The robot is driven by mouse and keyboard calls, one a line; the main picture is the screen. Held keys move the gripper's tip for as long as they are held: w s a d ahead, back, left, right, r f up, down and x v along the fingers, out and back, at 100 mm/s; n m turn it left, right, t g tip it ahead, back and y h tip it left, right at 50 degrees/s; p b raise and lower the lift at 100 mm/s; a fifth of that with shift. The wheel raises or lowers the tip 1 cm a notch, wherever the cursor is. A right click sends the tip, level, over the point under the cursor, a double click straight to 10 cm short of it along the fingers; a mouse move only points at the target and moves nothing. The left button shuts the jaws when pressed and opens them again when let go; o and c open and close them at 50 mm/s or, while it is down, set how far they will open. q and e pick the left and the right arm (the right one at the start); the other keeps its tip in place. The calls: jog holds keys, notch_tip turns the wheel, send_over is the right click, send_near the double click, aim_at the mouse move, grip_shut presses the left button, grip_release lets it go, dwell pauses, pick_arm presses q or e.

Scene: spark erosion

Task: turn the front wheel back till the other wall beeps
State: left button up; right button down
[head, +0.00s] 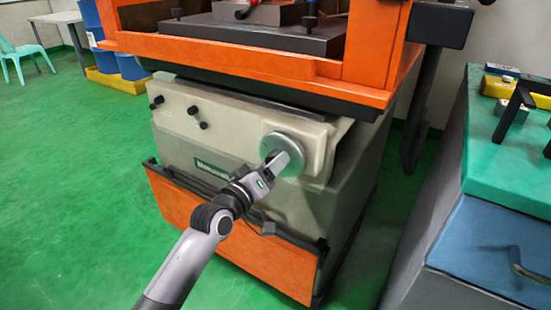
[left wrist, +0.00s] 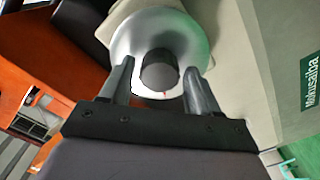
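The front wheel (head: 288,149) is a round silver handwheel on the beige front of the machine (head: 233,145). In the left wrist view the wheel (left wrist: 190,35) has a dark round knob (left wrist: 159,70) in front of it, with a small red mark below. My left gripper (head: 279,160) is at the wheel and hides part of it in the head view. In the left wrist view the left gripper (left wrist: 160,80) has its fingers apart, one on each side of the knob, with visible gaps. My right gripper is not in view. The walls inside the tank are not clearly visible.
An orange tank (head: 230,52) sits above the wheel, and an orange panel (head: 230,235) is below it. A green-topped cabinet (head: 505,165) with a blue drawer stands at the right. Green floor (head: 75,190) is clear at the left.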

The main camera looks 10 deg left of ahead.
pick_arm(q)
jog(key=shift+o, duration=0.5)
jog(key=p+v, duration=0.4)
jog(key=v, duration=0.3)
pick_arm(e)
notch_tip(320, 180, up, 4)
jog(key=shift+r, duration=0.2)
pick_arm(q)
jog(key=shift+s, duration=0.1)
jog(key=s+a+f+m+g+y+p, duration=0.1)
jog(key=s+a+f+m+g+y, duration=0.15)
jog(key=s+f, duration=0.8)
jog(key=s+a+f+m+g+y, duration=0.1)
jog(key=s+f+m+g, duration=0.45)
jog(key=s, duration=0.85)
notch_tip(320, 180, up, 11)
jog(key=a+n+t+p, duration=0.1)
jog(key=p, duration=1.4)
jog(key=shift+r, duration=0.25)
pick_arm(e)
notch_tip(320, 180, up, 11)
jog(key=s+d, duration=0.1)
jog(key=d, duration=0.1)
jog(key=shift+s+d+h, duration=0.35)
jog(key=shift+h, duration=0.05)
